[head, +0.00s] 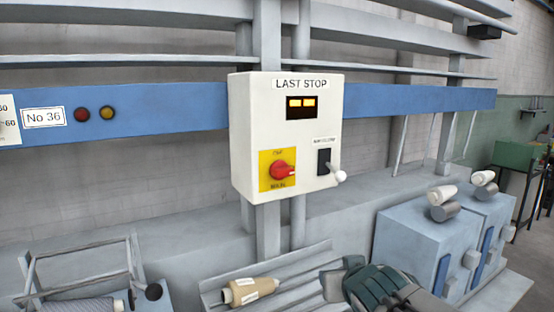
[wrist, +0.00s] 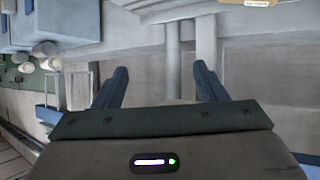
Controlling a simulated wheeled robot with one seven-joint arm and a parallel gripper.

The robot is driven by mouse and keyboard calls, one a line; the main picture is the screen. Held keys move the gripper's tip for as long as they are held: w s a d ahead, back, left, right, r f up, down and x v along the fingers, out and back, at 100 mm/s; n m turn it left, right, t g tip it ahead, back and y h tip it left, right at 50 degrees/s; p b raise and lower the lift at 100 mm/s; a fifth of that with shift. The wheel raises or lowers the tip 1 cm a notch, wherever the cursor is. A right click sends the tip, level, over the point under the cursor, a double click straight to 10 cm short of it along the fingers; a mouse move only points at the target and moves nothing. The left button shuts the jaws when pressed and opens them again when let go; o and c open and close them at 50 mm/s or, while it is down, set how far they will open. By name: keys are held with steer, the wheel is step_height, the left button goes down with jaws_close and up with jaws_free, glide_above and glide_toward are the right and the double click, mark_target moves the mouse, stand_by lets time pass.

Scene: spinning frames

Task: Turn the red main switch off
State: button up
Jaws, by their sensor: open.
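The red main switch (head: 281,170) is a rotary knob on a yellow plate (head: 264,183) on the front of a white control box (head: 240,130). The knob's pale mark points to the right; the small lettering above and below is too small to read surely. The box is labelled LAST STOP and its dark display (head: 301,107) shows lit amber blocks. In the wrist view my gripper (wrist: 160,68) is open, its two blue fingers apart with nothing between them. The switch does not show in that view.
A dark switch plate (head: 323,161) with a white ball-ended lever (head: 339,175) is right of the knob. A blue rail (head: 180,107) runs behind the box. A yarn cone (head: 248,291) lies below; blue-grey machine housings (head: 405,250) stand right. Space before the box looks clear.

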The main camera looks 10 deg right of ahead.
step_height(320, 180, up, 9)
steer(key=w+n+t+y+p, duration=0.1)
steer(key=w+t+y+p, duration=0.1)
steer(key=w+t, duration=0.15)
steer(key=n+t+y+p, duration=0.2)
steer(key=n+y, duration=0.2)
steer(key=y, duration=0.2)
glide_toward(286, 174)
steer(key=p+x, duration=0.1)
steer(key=x, duration=0.8)
steer(key=shift+w, duration=0.2)
steer(key=shift+c, duration=0.3)
steer(key=c, duration=0.9)
